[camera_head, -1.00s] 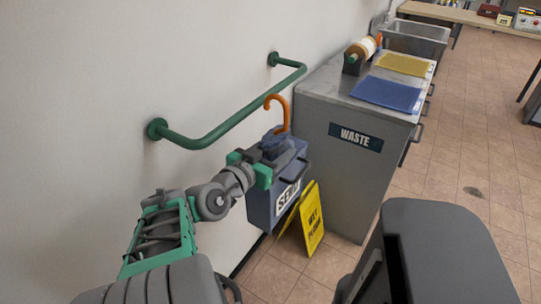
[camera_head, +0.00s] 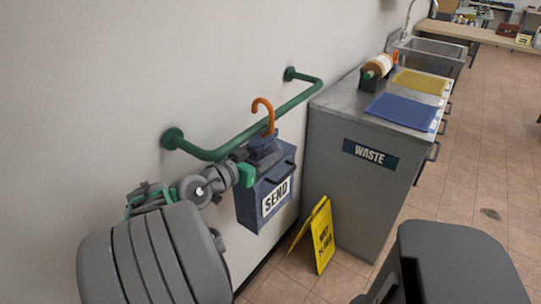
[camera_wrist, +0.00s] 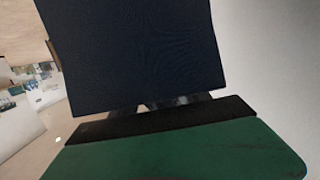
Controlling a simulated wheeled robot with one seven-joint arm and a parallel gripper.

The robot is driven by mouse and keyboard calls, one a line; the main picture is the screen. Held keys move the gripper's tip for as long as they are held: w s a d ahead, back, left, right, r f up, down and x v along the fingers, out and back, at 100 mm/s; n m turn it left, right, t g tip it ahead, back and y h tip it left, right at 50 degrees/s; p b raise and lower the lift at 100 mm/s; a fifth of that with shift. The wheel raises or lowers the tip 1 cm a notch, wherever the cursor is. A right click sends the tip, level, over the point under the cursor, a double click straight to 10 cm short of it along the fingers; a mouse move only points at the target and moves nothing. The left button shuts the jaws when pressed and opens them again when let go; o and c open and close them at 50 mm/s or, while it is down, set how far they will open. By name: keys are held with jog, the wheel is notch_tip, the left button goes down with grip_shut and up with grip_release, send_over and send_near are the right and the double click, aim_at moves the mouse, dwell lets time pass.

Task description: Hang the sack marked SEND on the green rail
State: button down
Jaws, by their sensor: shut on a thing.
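The sack (camera_head: 280,176) is dark blue with a white SEND label and an orange hook (camera_head: 264,112) standing up from its top. My gripper (camera_head: 256,160) is shut on the upper part of the sack, and its fingertips are mostly hidden. The green rail (camera_head: 238,139) is fixed to the wall by two round mounts. In the head view the hook overlaps the rail's front bar; I cannot tell whether it touches or is over it. In the wrist view the dark sack (camera_wrist: 135,55) fills the upper middle, above the green gripper body (camera_wrist: 180,150).
Tiled floor lies open at the right.

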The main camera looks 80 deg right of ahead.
jog(key=shift+w+d+f+b, duration=0.1)
jog(key=shift+w+f+b, duration=0.15)
jog(key=shift+f+b, duration=1.85)
jog(key=shift+b, duration=0.2)
jog(key=c, duration=0.9)
grip_release()
jog(key=o, duration=0.5)
jog(key=shift+c, duration=0.2)
